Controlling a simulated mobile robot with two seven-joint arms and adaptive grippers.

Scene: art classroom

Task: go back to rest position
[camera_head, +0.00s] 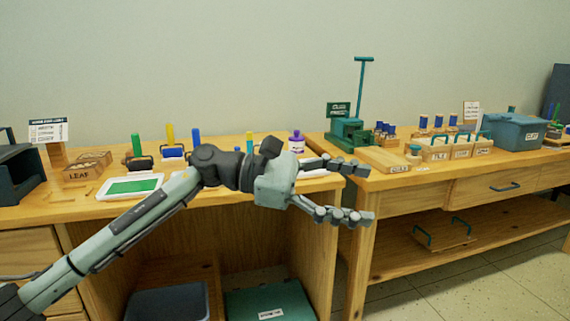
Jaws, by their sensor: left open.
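My left arm comes in from the lower left and reaches across in front of the left wooden table (75,212). My left gripper (358,193) is at its end, with its fingers spread apart and pointing right. It is open, and nothing shows between the fingers. It hangs in front of the right end of the left table, near the gap to the right table. The arm and gripper hide part of the left table's top and front edge. My right gripper is not in view.
The left table holds a tray with a green inset (130,187), a LEAF box (86,172) and several coloured-handled tools. The right table (400,182) holds a green press (347,132), wooden boxes and a blue bin (513,133). Bins stand under the left table. Floor is clear at lower right.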

